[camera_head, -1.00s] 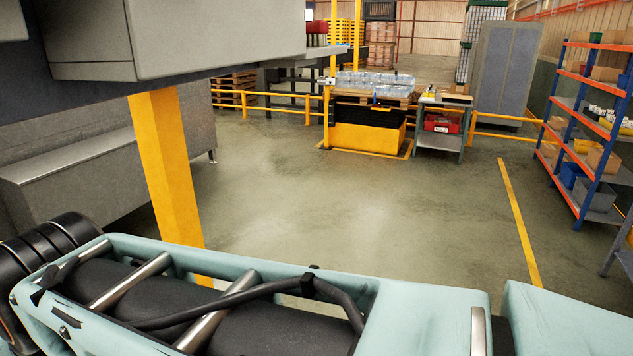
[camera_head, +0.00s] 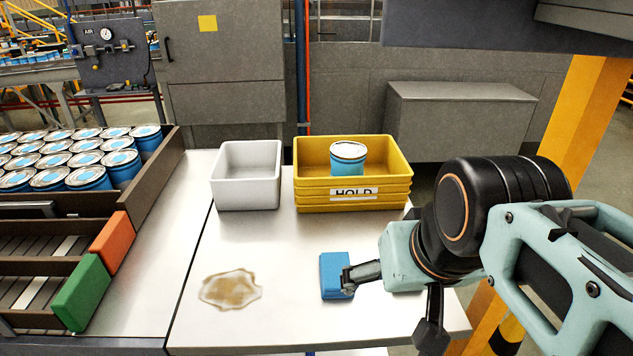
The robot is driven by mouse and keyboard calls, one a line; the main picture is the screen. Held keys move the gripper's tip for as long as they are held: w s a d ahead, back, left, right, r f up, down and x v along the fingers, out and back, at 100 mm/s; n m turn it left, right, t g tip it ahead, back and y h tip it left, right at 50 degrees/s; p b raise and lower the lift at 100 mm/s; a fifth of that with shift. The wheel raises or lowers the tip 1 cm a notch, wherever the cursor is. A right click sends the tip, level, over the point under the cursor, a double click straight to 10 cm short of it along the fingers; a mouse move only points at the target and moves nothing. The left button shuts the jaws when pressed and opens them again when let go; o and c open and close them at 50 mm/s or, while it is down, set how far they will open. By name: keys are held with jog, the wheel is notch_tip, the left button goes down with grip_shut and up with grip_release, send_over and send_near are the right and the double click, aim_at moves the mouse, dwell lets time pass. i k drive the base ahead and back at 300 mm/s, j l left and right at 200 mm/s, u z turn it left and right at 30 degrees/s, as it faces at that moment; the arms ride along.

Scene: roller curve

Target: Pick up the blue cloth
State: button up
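The blue cloth (camera_head: 333,273) is a small folded pad on the white table (camera_head: 285,315), right of the brown spill (camera_head: 230,289). My gripper (camera_head: 390,308) comes in from the right, with its fingers spread wide and nothing between them. One dark fingertip overlaps the cloth's right side in this view; I cannot tell whether it touches. The other finger points down near the table's front right edge.
A white bin (camera_head: 246,176) and a yellow HOLD bin (camera_head: 352,190) with a blue can (camera_head: 348,158) inside stand behind the cloth. A tray of several blue cans (camera_head: 87,176) is at left, near an orange block (camera_head: 112,242) and a green block (camera_head: 81,293).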

aim_at(331, 264)
jog(key=z, duration=1.4)
jog(key=k+j+z, duration=0.3)
jog(key=k+z, duration=0.2)
jog(key=z, duration=0.15)
jog(key=k+j, duration=0.15)
jog(key=k, duration=0.15)
jog(key=k+j, duration=0.15)
jog(key=k+l, duration=0.05)
jog(key=k, duration=0.05)
